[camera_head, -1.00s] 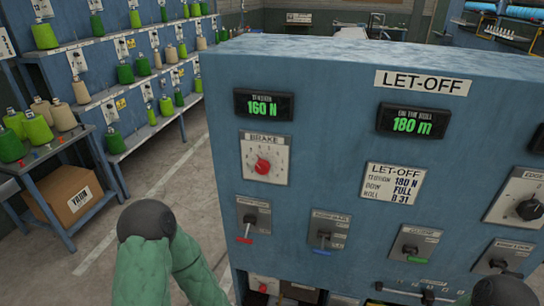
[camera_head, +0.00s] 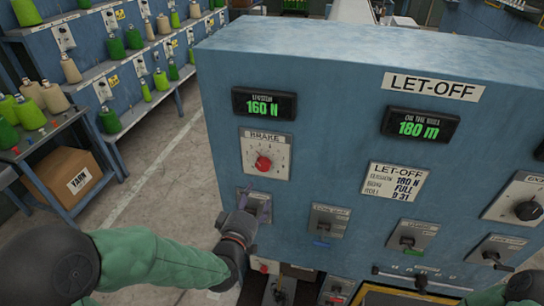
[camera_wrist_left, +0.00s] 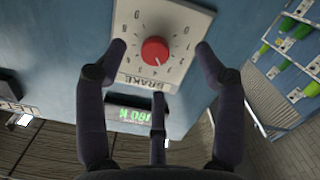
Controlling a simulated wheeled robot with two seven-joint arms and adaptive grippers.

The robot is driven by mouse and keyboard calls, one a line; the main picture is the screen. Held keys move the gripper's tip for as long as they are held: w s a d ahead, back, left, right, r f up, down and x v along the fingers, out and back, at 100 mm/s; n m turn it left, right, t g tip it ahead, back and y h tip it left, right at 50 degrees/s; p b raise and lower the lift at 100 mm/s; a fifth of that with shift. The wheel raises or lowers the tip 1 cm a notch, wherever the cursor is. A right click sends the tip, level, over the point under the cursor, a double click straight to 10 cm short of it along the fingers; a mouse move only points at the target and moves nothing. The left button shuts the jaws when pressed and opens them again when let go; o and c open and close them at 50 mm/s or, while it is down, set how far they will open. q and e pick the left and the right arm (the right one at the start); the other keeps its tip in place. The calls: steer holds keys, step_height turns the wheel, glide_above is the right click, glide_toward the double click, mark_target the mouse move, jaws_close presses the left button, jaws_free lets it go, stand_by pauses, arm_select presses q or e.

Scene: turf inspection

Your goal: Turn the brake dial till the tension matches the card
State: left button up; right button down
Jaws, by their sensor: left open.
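The brake dial (camera_head: 264,163) is a red knob on a white numbered plate at the left of the blue panel. In the left wrist view the red knob (camera_wrist_left: 155,51) lies between my spread fingers, beyond their tips. The white let-off card (camera_head: 394,182) lists tension 180 N. My left gripper (camera_head: 254,202) is open and empty, just below the dial plate, in front of the lever switch there. It shows no contact with the knob. My right gripper is not in view.
Several lever switches (camera_head: 326,228) line the panel below the dial and card. Another display (camera_head: 419,124) reads 180 m. A black edge knob (camera_head: 528,210) is at the right. Yarn racks (camera_head: 100,73) and a cardboard box (camera_head: 66,177) stand at the left, past clear floor.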

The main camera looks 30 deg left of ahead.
mark_target(262, 167)
arm_select(q)
steer(key=shift+t, duration=0.5)
steer(key=w+a+r, duration=0.1)
steer(key=w, duration=0.2)
steer(key=w+a+r, duration=0.1)
steer(key=w, duration=0.3)
steer(key=w+r, duration=0.1)
steer(key=w, duration=0.2)
steer(key=shift+w+a, duration=0.35)
steer(key=shift+a, duration=0.05)
